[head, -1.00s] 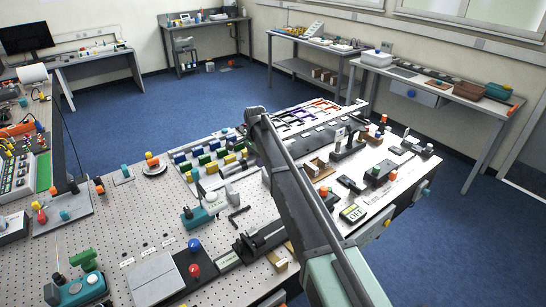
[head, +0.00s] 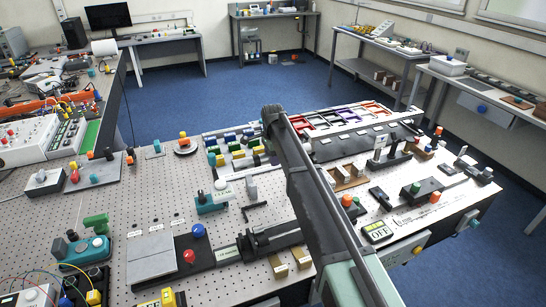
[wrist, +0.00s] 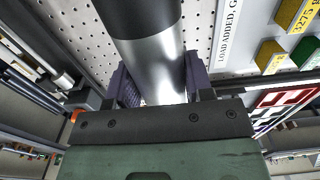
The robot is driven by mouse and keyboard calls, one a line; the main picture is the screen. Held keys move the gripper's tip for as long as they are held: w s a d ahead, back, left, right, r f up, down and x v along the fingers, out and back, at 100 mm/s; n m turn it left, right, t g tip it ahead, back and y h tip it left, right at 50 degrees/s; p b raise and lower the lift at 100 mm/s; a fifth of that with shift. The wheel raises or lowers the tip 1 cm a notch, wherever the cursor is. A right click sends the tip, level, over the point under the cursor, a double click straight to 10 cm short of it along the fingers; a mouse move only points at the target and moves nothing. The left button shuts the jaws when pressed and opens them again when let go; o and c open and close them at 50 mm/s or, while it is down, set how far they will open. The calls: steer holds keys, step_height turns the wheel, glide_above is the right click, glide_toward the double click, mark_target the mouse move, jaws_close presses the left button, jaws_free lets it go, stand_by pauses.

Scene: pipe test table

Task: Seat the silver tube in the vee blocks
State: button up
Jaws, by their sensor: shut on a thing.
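In the wrist view, my gripper (wrist: 158,92) is shut on the silver tube (wrist: 156,68), with a dark finger on each side of it. The tube's shiny part lies between the fingers, and a black part runs out of the top of the picture. Its far end is out of view. In the head view, my arm crosses the middle of the table and my gripper and the tube are hidden. I cannot pick out the vee blocks for sure. A dark fixture with a long channel (head: 272,241) stands left of my arm.
The perforated table top (head: 125,205) has bare room at left. Near the arm are a grey plate (head: 152,254), a red knob (head: 188,256), coloured blocks (head: 233,150) and a small OFF display (head: 377,232). A label strip (wrist: 246,27) lies beside the tube.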

steer(key=shift+f+b, duration=3.6)
steer(key=shift+f, duration=0.3)
steer(key=shift+f+b, duration=0.3)
steer(key=o, duration=1.3)
steer(key=shift+r, duration=0.1)
steer(key=shift+c, duration=0.2)
step_height(320, 180, up, 11)
steer(key=p, duration=1.1)
